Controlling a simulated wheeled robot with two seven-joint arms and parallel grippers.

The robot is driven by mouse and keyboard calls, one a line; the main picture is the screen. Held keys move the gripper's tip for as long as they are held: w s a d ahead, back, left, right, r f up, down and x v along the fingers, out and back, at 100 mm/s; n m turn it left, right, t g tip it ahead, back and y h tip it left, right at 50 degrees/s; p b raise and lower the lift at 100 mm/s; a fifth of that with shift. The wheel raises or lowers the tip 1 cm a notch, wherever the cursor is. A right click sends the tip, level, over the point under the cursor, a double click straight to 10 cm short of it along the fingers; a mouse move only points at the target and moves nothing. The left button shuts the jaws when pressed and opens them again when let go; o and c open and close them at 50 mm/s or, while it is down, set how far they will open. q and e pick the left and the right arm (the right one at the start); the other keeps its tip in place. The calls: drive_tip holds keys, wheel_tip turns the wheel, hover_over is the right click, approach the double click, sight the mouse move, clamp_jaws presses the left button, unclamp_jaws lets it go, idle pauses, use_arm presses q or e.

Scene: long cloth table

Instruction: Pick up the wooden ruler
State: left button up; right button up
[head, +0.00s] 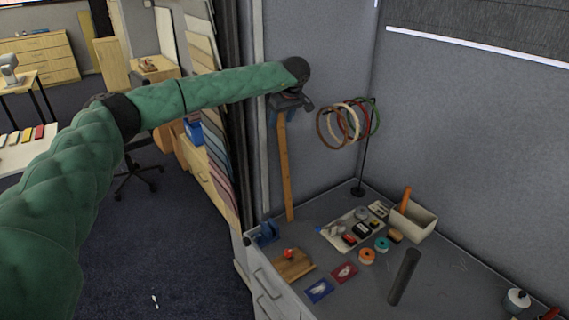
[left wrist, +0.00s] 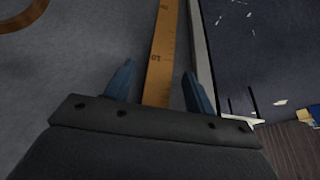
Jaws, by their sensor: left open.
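The wooden ruler (head: 286,170) is long, orange-brown and stands nearly upright at the back left of the table, close to the wall. My left gripper (head: 282,110) is at the ruler's upper end. In the left wrist view the ruler (left wrist: 164,45), with dark marks and numbers, runs up between the two blue fingers of my left gripper (left wrist: 160,80). The fingers are apart, with a gap on each side of the ruler. The ruler's top end is hidden by the gripper. My right gripper does not show.
A stand (head: 364,150) with several hanging rings is right of the ruler. A blue object (head: 267,232) and a wooden board (head: 294,264) are near its foot.

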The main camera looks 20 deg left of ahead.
use_arm(q)
drive_tip(key=shift+f, duration=0.2)
clamp_jaws()
